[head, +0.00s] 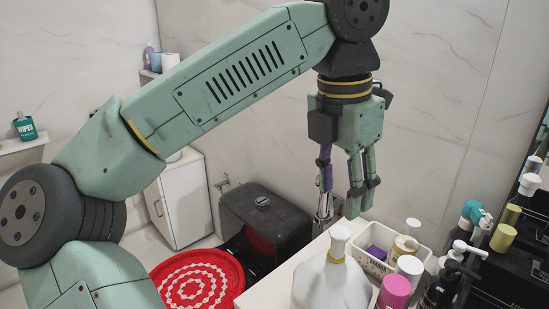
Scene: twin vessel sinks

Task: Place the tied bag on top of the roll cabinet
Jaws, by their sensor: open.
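A white, plump thing with a narrow neck and a flared top (333,276) stands upright on the white counter at the bottom centre; I take it to be the tied bag. The white cabinet (186,204), which seems to be the roll cabinet, stands on the floor by the back wall. My arm hides part of its top, where something pale shows behind the arm. My gripper (361,197) hangs fingers down, open and empty, above and behind the bag, a little to its right. It is apart from the bag.
A white basket (416,262) with several bottles is right of the bag. More bottles, including a pink one (394,293), crowd the right. A black toilet (266,216) and a round red mat (199,281) lie between counter and cabinet. A wall shelf (24,144) is at left.

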